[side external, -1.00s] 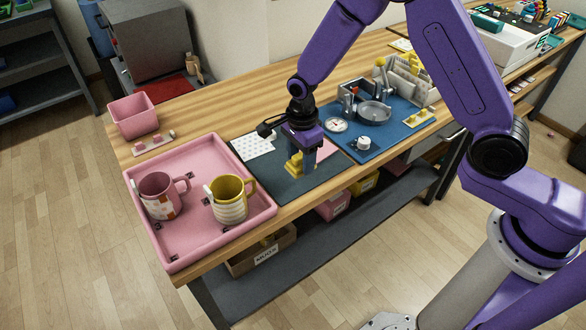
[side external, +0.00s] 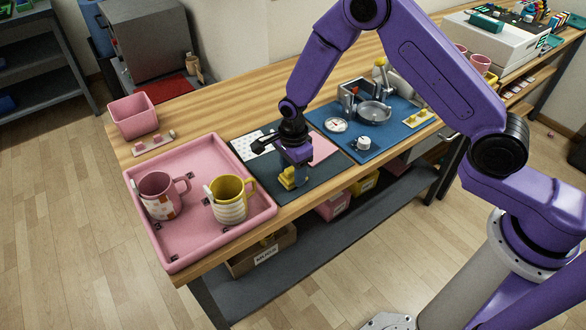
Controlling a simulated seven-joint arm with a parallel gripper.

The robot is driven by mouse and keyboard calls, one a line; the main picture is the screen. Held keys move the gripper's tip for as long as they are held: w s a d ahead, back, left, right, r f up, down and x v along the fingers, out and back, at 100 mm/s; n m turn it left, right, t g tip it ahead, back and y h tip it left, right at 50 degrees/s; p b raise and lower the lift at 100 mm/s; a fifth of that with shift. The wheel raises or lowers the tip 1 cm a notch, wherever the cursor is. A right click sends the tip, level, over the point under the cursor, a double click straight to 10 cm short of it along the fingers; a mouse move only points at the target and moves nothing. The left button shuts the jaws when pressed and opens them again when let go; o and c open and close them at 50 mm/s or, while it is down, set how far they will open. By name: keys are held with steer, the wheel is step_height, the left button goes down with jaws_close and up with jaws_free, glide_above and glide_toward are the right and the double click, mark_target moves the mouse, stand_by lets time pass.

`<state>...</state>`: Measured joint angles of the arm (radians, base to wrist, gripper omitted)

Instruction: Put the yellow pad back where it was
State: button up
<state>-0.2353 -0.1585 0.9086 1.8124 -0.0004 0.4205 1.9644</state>
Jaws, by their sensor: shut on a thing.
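The yellow pad (side external: 287,179) is a small yellow block at the dark mat (side external: 322,177) in the middle of the bench. My gripper (side external: 296,175) points down over the mat and is shut on the yellow pad. Its fingers hide part of the pad. I cannot tell whether the pad touches the mat or hangs just above it.
Left of the mat, a pink tray (side external: 184,247) holds a pink mug (side external: 160,198) and a yellow mug (side external: 230,207). On the right, a blue board (side external: 385,136) carries a metal press (side external: 373,110) and a strip with yellow pieces (side external: 420,118). A pink box (side external: 133,118) stands at the back left.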

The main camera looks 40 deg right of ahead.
steer(key=o, duration=1)
steer(key=shift+f, duration=0.1)
steer(key=s+r+n, duration=0.3)
steer(key=r, duration=0.5)
steer(key=s+r+n, duration=0.3)
steer(key=r+n, duration=0.1)
steer(key=r, duration=0.5)
steer(key=s+d+r+n, duration=0.2)
steer(key=s+d+n, duration=0.2)
steer(key=s+n, duration=0.4)
steer(key=s+d+r+n, duration=0.2)
steer(key=s+d+n, duration=0.2)
steer(key=s+n, duration=0.3)
steer(key=s+d+r+n, duration=0.1)
steer(key=s+d+n, duration=0.3)
steer(key=s+n, duration=0.4)
steer(key=s, duration=0.2)
steer(key=shift+s+d+r+n, duration=0.2)
steer(key=shift+s+r+n, duration=0.1)
steer(key=shift+s+r, duration=0.1)
